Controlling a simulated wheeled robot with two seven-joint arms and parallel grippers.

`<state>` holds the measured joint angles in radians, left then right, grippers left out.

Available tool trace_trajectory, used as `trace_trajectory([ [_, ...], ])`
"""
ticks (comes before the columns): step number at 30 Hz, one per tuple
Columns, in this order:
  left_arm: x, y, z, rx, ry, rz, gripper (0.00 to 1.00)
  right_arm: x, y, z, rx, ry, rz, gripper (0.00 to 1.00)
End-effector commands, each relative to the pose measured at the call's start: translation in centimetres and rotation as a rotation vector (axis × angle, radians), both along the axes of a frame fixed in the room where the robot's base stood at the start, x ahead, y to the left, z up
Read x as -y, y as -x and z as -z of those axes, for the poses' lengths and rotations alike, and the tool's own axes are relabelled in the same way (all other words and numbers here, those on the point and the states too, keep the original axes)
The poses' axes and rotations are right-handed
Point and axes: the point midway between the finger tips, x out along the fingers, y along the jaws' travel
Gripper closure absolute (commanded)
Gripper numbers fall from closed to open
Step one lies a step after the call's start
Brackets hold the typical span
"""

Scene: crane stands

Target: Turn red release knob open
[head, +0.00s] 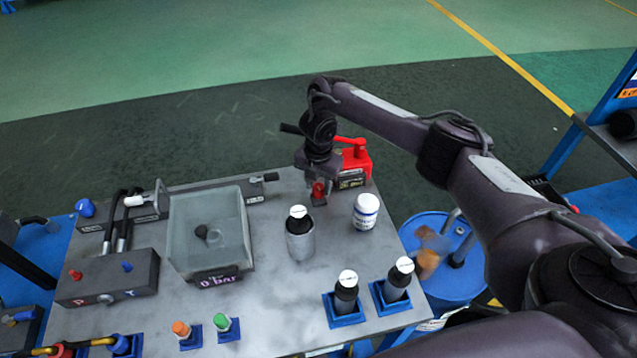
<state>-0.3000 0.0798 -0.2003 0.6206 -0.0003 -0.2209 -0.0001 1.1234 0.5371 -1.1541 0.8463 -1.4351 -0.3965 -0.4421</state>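A red block-shaped unit (358,163) with a red lever on top and a dark label on its front stands at the back right of the grey table. A small red knob (318,190) shows low at its left front. My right gripper (318,181) points down at this knob, right over it and touching or very close. My wrist hides the left part of the red unit. The fingers are dark and small here, so I cannot tell whether they are closed on the knob. My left gripper is out of view.
A clear bin (208,235) stands left of centre on the table (265,300). Two bottles sit in blue holders at the front right. A blue drum (440,275) stands right of the table.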

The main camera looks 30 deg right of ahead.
Motion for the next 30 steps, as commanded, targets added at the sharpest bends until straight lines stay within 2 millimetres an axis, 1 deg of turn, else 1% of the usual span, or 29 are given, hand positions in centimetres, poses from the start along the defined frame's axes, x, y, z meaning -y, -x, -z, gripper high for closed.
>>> trace_trajectory([
  [1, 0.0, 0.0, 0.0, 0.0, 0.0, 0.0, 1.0, 0.0, 0.0, 0.0, 0.0, 0.0, 0.0, 0.69],
  [6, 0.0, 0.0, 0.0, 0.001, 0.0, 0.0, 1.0, 0.0, 0.0, 0.0, 0.0, 0.0, 0.0, 0.91],
  [7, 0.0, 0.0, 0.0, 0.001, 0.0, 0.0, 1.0, 0.0, 0.0, 0.0, 0.0, 0.0, 0.0, 0.93],
  [14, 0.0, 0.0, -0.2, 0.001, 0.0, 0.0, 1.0, 0.0, 0.0, -0.1, 0.0, 0.0, 0.021, 0.93],
  [19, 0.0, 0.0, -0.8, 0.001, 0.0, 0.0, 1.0, 0.0, 0.0, -0.2, 0.0, 0.0, 0.089, 0.93],
  [23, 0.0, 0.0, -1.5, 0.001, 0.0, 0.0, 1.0, -0.1, 0.0, -0.3, -0.001, -0.001, 0.177, 0.93],
  [30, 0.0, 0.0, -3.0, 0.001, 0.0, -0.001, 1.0, -0.1, 0.0, -0.4, -0.001, -0.001, 0.394, 0.93],
])
